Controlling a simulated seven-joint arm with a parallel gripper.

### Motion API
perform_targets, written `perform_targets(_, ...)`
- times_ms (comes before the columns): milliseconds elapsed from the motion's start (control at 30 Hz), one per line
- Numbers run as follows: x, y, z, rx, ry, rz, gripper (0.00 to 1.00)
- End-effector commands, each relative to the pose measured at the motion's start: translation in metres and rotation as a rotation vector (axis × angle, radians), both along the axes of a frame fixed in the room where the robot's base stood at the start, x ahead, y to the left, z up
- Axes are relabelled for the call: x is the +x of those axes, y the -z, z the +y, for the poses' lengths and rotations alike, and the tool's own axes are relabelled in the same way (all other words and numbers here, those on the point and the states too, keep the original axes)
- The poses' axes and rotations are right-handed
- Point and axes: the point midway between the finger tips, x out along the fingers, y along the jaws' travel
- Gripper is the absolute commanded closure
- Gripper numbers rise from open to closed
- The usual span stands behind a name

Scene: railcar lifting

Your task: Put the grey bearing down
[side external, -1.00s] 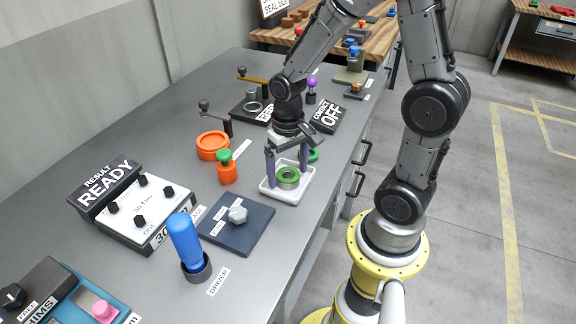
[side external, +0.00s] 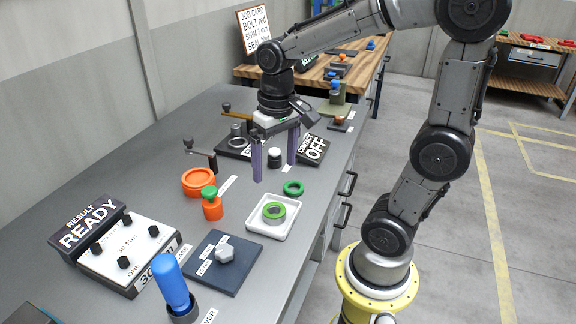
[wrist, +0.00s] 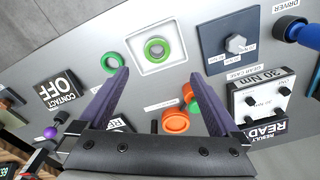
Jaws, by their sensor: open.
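My gripper (side external: 275,167) is open and empty, raised above the bench and behind the tray in the side view. Its two purple fingers are wide apart, clear of the bearing. In the wrist view the gripper (wrist: 158,78) has the bearing beyond its fingertips. A separate green ring (side external: 293,188) lies beside the tray.
An orange ring (side external: 198,182) and an orange piece with a green knob (side external: 211,206) stand left of the tray. A black contact box (side external: 313,150) and a white-topped piece (side external: 275,155) are near my gripper.

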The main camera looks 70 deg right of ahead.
Motion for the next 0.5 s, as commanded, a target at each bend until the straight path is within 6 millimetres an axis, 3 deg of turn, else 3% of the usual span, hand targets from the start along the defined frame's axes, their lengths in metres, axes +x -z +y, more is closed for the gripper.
perform_targets(200,-0.043,-0.027,0.030,-0.052,-0.221,-0.214,0.01)
perform_targets(500,-0.083,-0.033,0.050,-0.108,-0.428,-0.412,0.01)
